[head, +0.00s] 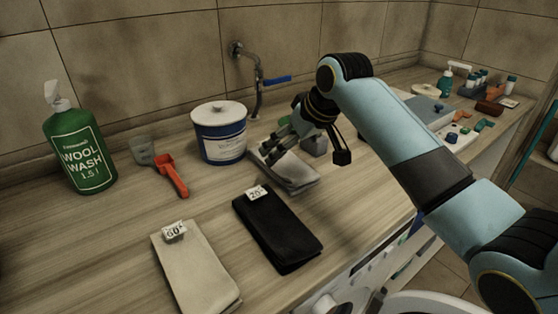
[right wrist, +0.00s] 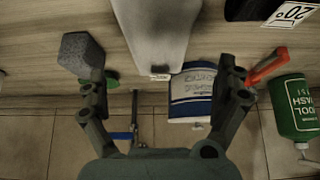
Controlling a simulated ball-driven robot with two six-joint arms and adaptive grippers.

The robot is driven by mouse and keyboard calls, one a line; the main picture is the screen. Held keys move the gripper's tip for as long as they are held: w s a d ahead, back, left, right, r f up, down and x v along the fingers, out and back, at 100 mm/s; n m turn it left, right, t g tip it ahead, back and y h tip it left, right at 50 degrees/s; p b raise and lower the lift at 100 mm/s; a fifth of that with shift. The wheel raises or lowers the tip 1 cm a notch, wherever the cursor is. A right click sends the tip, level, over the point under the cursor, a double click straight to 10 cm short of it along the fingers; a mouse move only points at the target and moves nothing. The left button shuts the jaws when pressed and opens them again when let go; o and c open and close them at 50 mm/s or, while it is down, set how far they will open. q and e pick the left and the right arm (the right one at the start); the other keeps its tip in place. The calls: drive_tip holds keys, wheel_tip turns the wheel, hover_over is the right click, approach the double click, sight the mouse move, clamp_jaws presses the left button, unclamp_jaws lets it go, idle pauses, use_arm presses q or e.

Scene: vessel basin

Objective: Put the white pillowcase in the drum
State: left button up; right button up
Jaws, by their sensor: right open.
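A folded pale cloth (head: 290,172) lies on the counter beside the blue-and-white tub, under my right gripper (head: 278,142). In the right wrist view this pale cloth (right wrist: 158,32) lies between and beyond the spread fingers of the right gripper (right wrist: 163,72), with a small tag at its near end. The gripper is open and empty. Another folded cream cloth (head: 198,268) with a 60° tag lies at the front left. Which one is the white pillowcase I cannot tell for sure. The washing machine (head: 345,297) shows partly below the counter; its drum interior is hidden. My left gripper is out of view.
A black folded cloth (head: 278,230) with a 20° tag lies between the pale cloths. A grey block (right wrist: 80,54) is beside the gripper. A tap (head: 258,80) juts from the wall.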

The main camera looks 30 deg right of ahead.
sight(284, 157)
drive_tip(key=shift+x, duration=1.05)
drive_tip(key=x, duration=0.5)
drive_tip(key=shift+s+d, duration=0.1)
drive_tip(key=c, duration=1.2)
drive_tip(key=shift+r, duration=0.15)
drive_tip(key=shift+c, duration=1.3)
